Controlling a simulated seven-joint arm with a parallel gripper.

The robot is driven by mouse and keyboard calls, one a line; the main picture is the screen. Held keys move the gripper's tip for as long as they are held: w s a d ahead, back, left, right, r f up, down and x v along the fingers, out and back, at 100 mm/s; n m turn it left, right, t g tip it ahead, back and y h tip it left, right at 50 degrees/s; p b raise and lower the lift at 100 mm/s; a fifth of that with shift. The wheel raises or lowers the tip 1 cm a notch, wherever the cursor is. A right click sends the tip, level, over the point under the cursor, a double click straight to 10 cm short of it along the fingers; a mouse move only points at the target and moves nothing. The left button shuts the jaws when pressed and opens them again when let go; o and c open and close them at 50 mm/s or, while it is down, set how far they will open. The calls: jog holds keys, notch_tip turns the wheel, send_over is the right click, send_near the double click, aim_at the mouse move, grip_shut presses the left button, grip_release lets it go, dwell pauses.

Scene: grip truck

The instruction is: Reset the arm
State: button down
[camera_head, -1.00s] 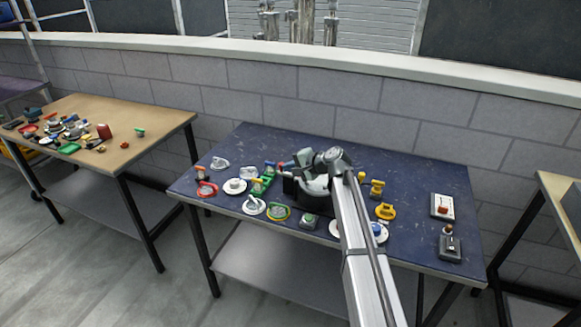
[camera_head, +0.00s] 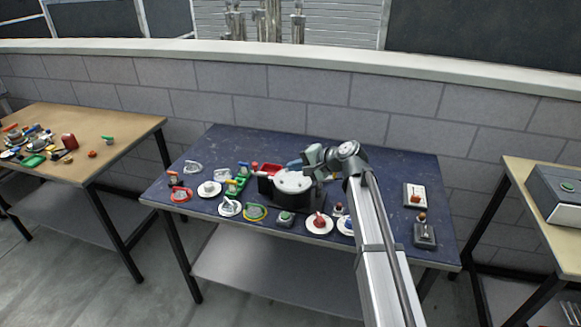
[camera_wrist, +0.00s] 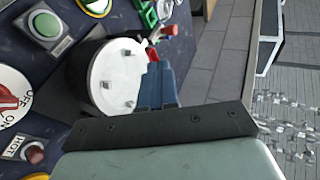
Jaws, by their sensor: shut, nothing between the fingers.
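My gripper (camera_head: 294,164) is shut and empty, with blue fingertips pressed together. It is above the blue-topped table (camera_head: 400,170), just behind a round black drum with a white top (camera_head: 293,182). In the wrist view the shut blue fingers (camera_wrist: 160,84) point beside the white drum top (camera_wrist: 117,77), which has several small pegs. I cannot tell from the pictures how high they are above it. My arm crosses the right half of the table and hides part of it.
Along the front stand a green button box (camera_head: 286,218), a white disc with a red switch (camera_head: 319,223) and a yellow-green ring (camera_head: 255,212). A red tray (camera_head: 268,169) is behind the drum. A grey switch box (camera_head: 424,236) stands at right.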

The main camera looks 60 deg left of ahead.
jog(key=shift+w, duration=0.1)
dwell(0.5)
